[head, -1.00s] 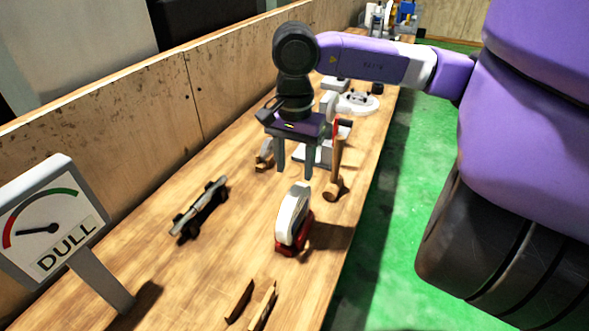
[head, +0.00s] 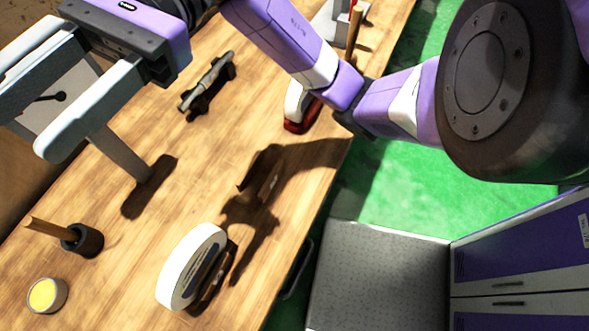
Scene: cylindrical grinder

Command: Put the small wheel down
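A white wheel (head: 186,268) stands on edge in a dark wooden cradle (head: 222,275) near the front of the bench. Another white disc-like piece (head: 296,99) sits in a red stand (head: 301,124), partly hidden behind my arm. I cannot tell which is the small wheel. A low wooden cradle (head: 270,187) between them lies in shadow and looks empty. My gripper (head: 28,125) is at the upper left, with its two pale fingers wide apart. Nothing shows held between them; the gauge sign (head: 62,100) shows behind. The gripper is apart from both wheels.
A dark rail-like tool (head: 207,84) lies near the back of the bench. A dark cup with a wooden handle (head: 80,240) and a small yellow-filled pot (head: 46,294) stand at lower left. Purple cabinets (head: 520,260) are at lower right.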

